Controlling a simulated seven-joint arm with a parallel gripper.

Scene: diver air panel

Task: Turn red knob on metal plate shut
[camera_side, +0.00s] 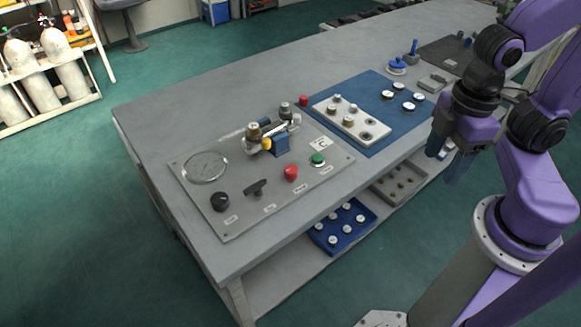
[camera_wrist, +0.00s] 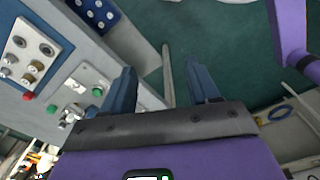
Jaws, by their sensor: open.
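The red knob (camera_side: 290,173) stands on the grey metal plate (camera_side: 240,220), between a green knob (camera_side: 317,160) and a black T-shaped handle (camera_side: 256,188). My gripper (camera_side: 443,165) hangs open and empty, fingers down, well to the right of the plate. In the wrist view its two blue fingers (camera_wrist: 160,72) stand apart with nothing between them. The green knob (camera_wrist: 97,92) shows left of the fingers there. I cannot pick out the plate's red knob for certain in that view.
The plate also carries a round gauge (camera_side: 205,167), a black knob (camera_side: 219,202) and a blue valve (camera_side: 279,145) with brass fittings. Another red piece (camera_side: 303,100) sits near a blue mat (camera_side: 345,143) holding a white fitting board. A lower shelf holds a blue tray (camera_side: 343,226).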

